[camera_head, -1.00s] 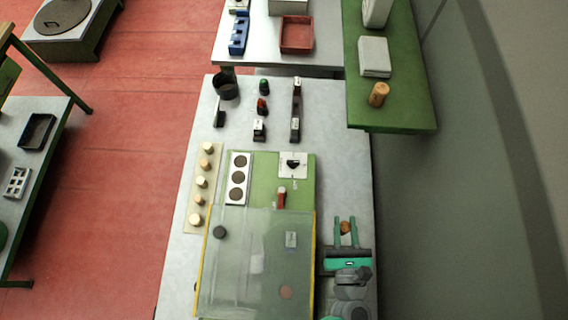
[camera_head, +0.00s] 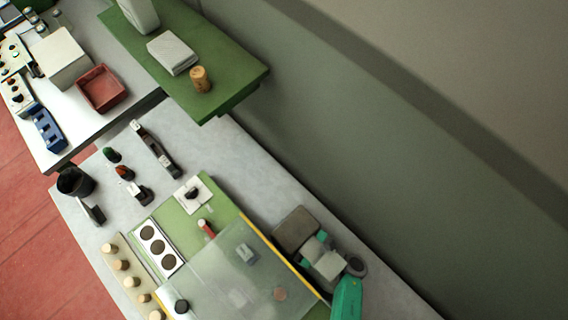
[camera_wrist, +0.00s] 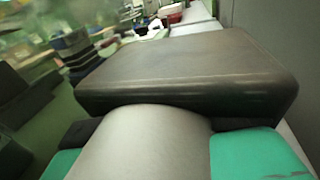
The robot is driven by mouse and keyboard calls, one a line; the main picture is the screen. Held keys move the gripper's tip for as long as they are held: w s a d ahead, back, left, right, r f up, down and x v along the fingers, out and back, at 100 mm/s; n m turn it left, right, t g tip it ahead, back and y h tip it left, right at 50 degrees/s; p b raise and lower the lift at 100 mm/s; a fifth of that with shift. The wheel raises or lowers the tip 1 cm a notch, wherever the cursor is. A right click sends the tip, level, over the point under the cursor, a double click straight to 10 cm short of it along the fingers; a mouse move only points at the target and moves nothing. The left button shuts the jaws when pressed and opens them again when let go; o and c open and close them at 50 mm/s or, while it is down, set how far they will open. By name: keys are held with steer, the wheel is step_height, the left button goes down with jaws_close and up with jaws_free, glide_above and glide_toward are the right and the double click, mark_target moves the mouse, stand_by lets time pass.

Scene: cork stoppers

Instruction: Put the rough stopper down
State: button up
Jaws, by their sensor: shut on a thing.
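My gripper (camera_head: 296,230) is at the right side of the workbench, beside the yellow-edged clear cover. Its dark body shows from behind in the head view, and its fingertips are hidden. The body also fills the middle of the wrist view (camera_wrist: 190,70), hiding the jaws there too. The rough stopper is not visible now; a brown stopper sat between the jaws one second ago, and the jaws are shut on it. Several pale stoppers (camera_head: 116,265) stand in a row on a beige strip (camera_head: 125,248) at the bench's left.
The clear cover (camera_head: 225,272) stands over a green mat (camera_head: 222,212) left of my gripper. A white plate with three dark discs (camera_head: 159,248) lies beside it. A cork (camera_head: 200,79) stands on a green shelf (camera_head: 228,78). Bare bench lies along the wall side.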

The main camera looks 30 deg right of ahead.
mark_target(286, 234)
step_height(286, 234, down, 5)
steer(key=shift+r+b, duration=0.15)
steer(key=shift+b, duration=0.6)
